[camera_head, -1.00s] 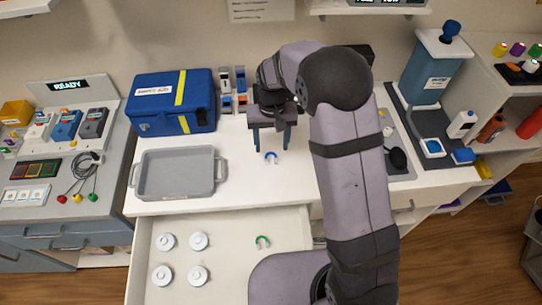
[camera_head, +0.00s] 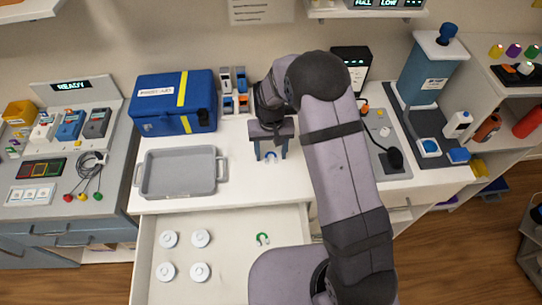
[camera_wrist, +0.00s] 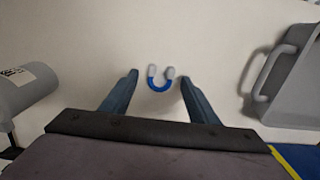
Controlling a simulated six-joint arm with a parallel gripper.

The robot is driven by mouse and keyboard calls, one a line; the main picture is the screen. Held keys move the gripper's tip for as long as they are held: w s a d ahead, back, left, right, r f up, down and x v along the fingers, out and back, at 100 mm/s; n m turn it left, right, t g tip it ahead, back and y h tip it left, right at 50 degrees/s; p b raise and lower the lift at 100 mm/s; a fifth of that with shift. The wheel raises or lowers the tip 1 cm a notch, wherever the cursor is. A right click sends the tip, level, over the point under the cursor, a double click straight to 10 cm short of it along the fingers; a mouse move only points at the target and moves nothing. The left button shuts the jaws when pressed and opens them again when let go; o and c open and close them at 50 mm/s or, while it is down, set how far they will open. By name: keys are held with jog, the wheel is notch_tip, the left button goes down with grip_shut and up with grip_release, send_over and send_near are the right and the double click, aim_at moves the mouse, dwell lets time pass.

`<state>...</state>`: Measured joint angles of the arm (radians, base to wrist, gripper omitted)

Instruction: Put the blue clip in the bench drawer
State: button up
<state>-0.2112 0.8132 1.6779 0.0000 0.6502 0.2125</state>
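The blue clip (camera_wrist: 159,85) is a small U shape with light grey tips, lying on the white bench top. In the head view the clip (camera_head: 270,156) shows between the fingers of my gripper (camera_head: 270,154). In the wrist view my gripper (camera_wrist: 158,80) is open, one finger on each side of the clip. The right finger is close to it; I cannot tell whether they touch. The bench drawer (camera_head: 225,275) is pulled open below the bench front. It holds a green clip (camera_head: 262,239) and several white round discs (camera_head: 200,238).
A grey tray (camera_head: 180,190) stands left of my gripper, with a blue first-aid case (camera_head: 160,118) behind it. Several small clips or bottles (camera_head: 234,90) stand at the back. A grey panel with a dark device (camera_head: 392,158) lies right of my arm.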

aim_at(271, 156)
jog(key=c, duration=1.1)
jog(key=shift+c, duration=0.2)
jog(key=shift+r, duration=0.1)
notch_tip(271, 156, up, 10)
jog(key=b, duration=0.3)
